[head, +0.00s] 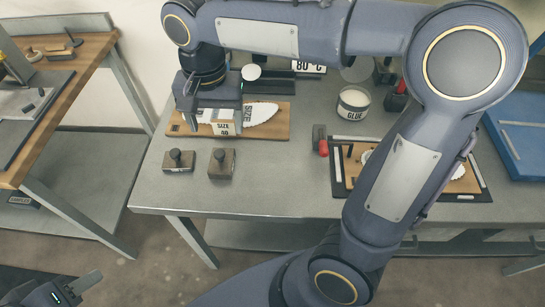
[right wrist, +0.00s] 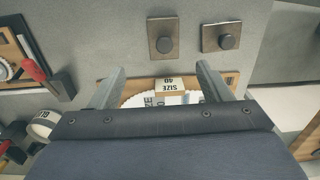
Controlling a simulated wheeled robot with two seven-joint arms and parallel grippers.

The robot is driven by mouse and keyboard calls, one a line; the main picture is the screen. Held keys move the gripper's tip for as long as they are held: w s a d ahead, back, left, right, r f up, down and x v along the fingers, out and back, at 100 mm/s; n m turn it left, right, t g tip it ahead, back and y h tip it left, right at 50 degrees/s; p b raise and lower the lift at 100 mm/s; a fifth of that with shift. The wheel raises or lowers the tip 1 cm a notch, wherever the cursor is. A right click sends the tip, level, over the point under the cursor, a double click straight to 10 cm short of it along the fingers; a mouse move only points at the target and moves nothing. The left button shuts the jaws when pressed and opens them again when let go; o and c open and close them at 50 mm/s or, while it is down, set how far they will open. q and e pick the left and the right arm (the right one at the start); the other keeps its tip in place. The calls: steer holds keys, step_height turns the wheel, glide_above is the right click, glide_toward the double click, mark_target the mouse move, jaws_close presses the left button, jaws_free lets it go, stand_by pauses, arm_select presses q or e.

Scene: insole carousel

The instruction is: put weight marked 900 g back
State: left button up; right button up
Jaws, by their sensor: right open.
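Two dark metal weights with round knobs stand on the grey bench: a left one (head: 178,163) and a right one (head: 222,166). They also show in the right wrist view, as one weight (right wrist: 165,38) and another weight (right wrist: 222,38). No gram marks are legible on them, so I cannot tell which is 900 g. My right gripper (head: 214,128) is open above a wooden board (head: 278,126) with a white insole (head: 262,113) and a SIZE 40 block (right wrist: 168,84) between its fingers (right wrist: 161,68). My left gripper (head: 76,288) is low at the left, away from the bench.
A glue jar (head: 353,102) and a red-and-black tool (head: 320,140) stand right of the board. Further right are a framed tray (head: 338,177) and a blue panel (head: 520,140). A wooden side table (head: 70,85) stands left, across a gap. The bench front around the weights is clear.

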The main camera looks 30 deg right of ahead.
steer(key=s+d+f+n+t+y, duration=0.1)
steer(key=s+d+f+n+t, duration=0.1)
steer(key=s, duration=0.5)
steer(key=s+d+f+n+t+y, duration=0.2)
steer(key=s+d+f+t, duration=0.1)
steer(key=s+d, duration=0.3)
steer(key=s+f, duration=0.1)
steer(key=s, duration=0.1)
steer(key=shift+s+d+f+n+t+y, duration=0.2)
steer(key=shift+s+n+t+y, duration=0.1)
steer(key=shift+n, duration=0.1)
